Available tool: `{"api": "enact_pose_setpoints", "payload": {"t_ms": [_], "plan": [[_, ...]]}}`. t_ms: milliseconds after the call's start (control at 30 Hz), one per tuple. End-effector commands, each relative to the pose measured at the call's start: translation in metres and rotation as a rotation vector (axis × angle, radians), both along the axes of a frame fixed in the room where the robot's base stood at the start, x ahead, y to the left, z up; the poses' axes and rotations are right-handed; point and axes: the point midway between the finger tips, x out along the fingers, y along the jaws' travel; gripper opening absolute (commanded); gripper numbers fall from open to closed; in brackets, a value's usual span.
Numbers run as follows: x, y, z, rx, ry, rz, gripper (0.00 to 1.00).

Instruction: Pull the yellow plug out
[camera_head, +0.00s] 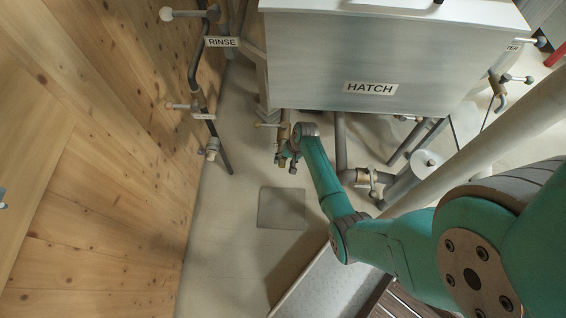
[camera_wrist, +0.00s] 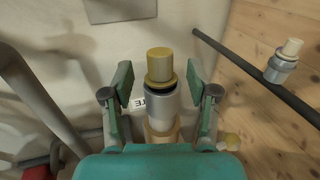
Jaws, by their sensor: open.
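The yellow plug (camera_wrist: 159,64) sits in the end of a grey metal fitting (camera_wrist: 161,107) in the wrist view. It is a short cylinder with a wider flange at its base. My gripper (camera_wrist: 158,76) is open, with one finger on each side of the plug. Gaps show between both fingers and the plug, so neither appears to touch it. In the head view my gripper (camera_head: 287,157) is low beside the pipework under the left end of the hatch tank. The plug cannot be made out clearly there.
A dark pipe (camera_wrist: 243,70) runs along the wooden wall (camera_wrist: 290,120) and has a cream-capped fitting (camera_wrist: 284,62). A partly hidden white label (camera_wrist: 137,103) is beside the plug's fitting. The tank (camera_head: 370,60) marked HATCH stands above. A grey floor plate (camera_head: 282,208) lies in clear floor.

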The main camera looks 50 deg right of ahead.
Motion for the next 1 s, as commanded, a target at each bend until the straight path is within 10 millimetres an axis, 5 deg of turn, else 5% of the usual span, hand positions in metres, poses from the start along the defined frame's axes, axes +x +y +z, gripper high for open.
{"api": "enact_pose_setpoints", "payload": {"t_ms": [233,600,833,900,933,1000], "plan": [[0.005,0.005,-0.021,0.0,0.0,0.001,0.59],[0.007,0.005,-0.024,0.0,-0.002,0.001,0.59],[0.006,0.005,-0.024,0.0,-0.002,0.001,0.01],[0.006,0.005,-0.024,0.0,-0.002,0.001,0.0],[0.006,0.005,-0.024,0.0,-0.002,0.001,0.24],[0.006,0.005,-0.024,0.0,-0.002,0.001,0.06]]}}
